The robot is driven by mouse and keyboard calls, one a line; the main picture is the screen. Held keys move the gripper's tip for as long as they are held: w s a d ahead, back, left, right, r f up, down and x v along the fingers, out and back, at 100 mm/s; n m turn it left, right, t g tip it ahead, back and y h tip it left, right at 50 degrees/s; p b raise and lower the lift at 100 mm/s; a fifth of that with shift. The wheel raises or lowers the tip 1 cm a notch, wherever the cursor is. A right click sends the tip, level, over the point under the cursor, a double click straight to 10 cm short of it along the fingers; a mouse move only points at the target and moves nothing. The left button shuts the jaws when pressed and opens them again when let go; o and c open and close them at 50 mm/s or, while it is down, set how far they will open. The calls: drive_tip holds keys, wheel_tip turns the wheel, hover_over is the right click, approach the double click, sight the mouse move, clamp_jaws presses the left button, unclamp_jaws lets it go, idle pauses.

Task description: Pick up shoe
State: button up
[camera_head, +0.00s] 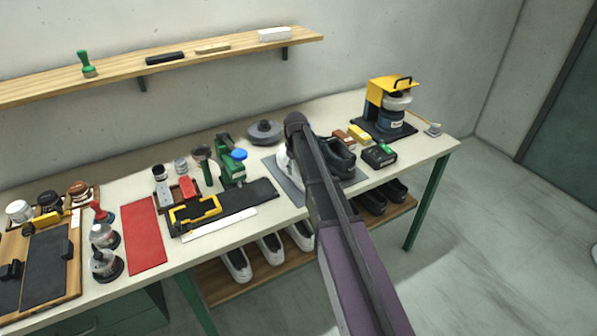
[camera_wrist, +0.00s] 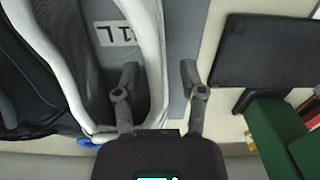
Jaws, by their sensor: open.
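A white shoe (camera_wrist: 73,58) fills the left-centre of the wrist view, with a dark lining and a printed label on its insole. In the head view only a bit of the white shoe (camera_head: 282,162) shows beside my arm. A black shoe (camera_wrist: 28,85) lies left of it; it also shows in the head view (camera_head: 338,157). My gripper (camera_wrist: 160,75) is open. One finger shows over the shoe's opening and the other outside it, with the white side wall between them. Contact cannot be told. My arm hides the gripper in the head view.
The shoes stand on a grey mat (camera_head: 291,190) on the workbench. A green press (camera_head: 231,162) with a dark plate stands to the left. A black box (camera_head: 379,156) and a yellow machine (camera_head: 378,97) stand to the right. More shoes (camera_head: 270,247) are on the lower shelf.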

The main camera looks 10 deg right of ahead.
drive_tip(key=shift+f+b, duration=0.85)
drive_tip(key=shift+f, duration=0.35)
clamp_jaws()
